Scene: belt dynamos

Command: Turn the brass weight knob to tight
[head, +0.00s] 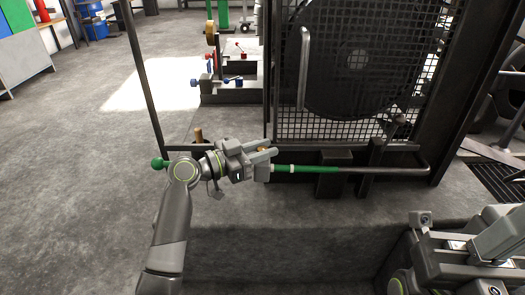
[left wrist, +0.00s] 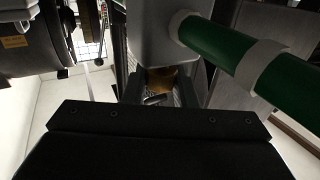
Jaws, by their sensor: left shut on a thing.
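The brass weight knob (head: 262,150) shows as a small brass patch between the fingers of my left gripper (head: 266,153) in the head view. In the left wrist view the brass knob (left wrist: 160,79) sits between the fingertips, beside a green bar with pale bands (left wrist: 235,55). My left gripper is shut on it, and the fingers hide most of it. I cannot tell how tight the knob is. Part of my right arm shows at the lower right of the head view, with its gripper (head: 500,235) cut off by the frame edge.
The green and dark bar (head: 305,169) runs right from the left gripper along the front of a mesh guard (head: 345,125) over a big dark wheel (head: 355,60). A green ball (head: 159,163) is left of the gripper. Open floor (head: 90,180) lies at the left.

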